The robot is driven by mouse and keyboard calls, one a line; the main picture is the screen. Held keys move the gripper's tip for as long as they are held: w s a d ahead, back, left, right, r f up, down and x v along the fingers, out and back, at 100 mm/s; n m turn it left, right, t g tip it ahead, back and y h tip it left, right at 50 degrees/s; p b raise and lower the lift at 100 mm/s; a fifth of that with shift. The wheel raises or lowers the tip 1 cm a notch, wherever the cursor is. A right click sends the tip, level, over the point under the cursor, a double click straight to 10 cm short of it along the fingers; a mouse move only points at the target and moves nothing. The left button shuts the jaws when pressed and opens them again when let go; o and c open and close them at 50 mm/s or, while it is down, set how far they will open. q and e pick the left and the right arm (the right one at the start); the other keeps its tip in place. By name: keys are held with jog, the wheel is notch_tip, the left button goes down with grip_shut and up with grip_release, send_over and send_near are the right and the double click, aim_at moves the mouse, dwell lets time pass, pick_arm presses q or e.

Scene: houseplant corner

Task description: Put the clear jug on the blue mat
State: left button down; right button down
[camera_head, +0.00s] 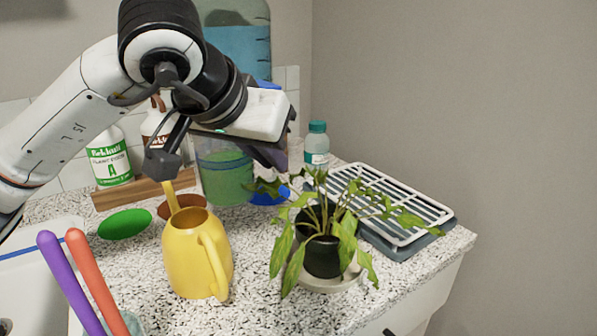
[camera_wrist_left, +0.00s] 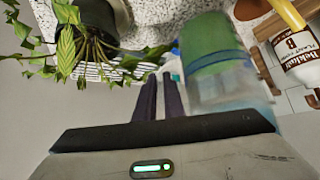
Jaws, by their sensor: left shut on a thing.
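The clear jug (camera_head: 224,178), with green contents and a blue band, is upright at the back of the counter, its upper part hidden by my left arm. It also shows in the left wrist view (camera_wrist_left: 212,65). My left gripper (camera_head: 275,153) reaches down at its right side, shut on it, seemingly at the handle; the grip is mostly hidden. In the wrist view the dark fingers (camera_wrist_left: 160,92) are close together beside the jug. I cannot tell whether the jug touches the counter. The blue mat (camera_head: 268,195) shows partly, just right of the jug, behind plant leaves.
A yellow watering can (camera_head: 196,258) and a potted plant (camera_head: 322,255) stand in front. A green mat (camera_head: 125,224) lies left. White bottles (camera_head: 109,160) stand behind; a teal-capped bottle (camera_head: 317,145) and rack (camera_head: 385,205) are right. Purple and orange handles (camera_head: 70,280) rise front left.

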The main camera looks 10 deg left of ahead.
pick_arm(q)
notch_tip(320, 180, down, 6)
jog(key=shift+r+b, duration=0.2)
jog(key=shift+b, duration=0.15)
jog(key=w, duration=0.4)
jog(key=w+d, duration=0.1)
jog(key=w, duration=0.3)
jog(key=w+d+p, duration=0.1)
jog(key=w, duration=0.4)
jog(key=shift+d+f, duration=0.1)
jog(key=shift+d, duration=0.15)
jog(key=shift+s+a+f, duration=0.1)
jog(key=shift+f, duration=0.25)
jog(key=c, duration=2.3)
grip_release()
jog(key=shift+f, duration=0.25)
jog(key=o, duration=0.4)
jog(key=shift+o, duration=0.2)
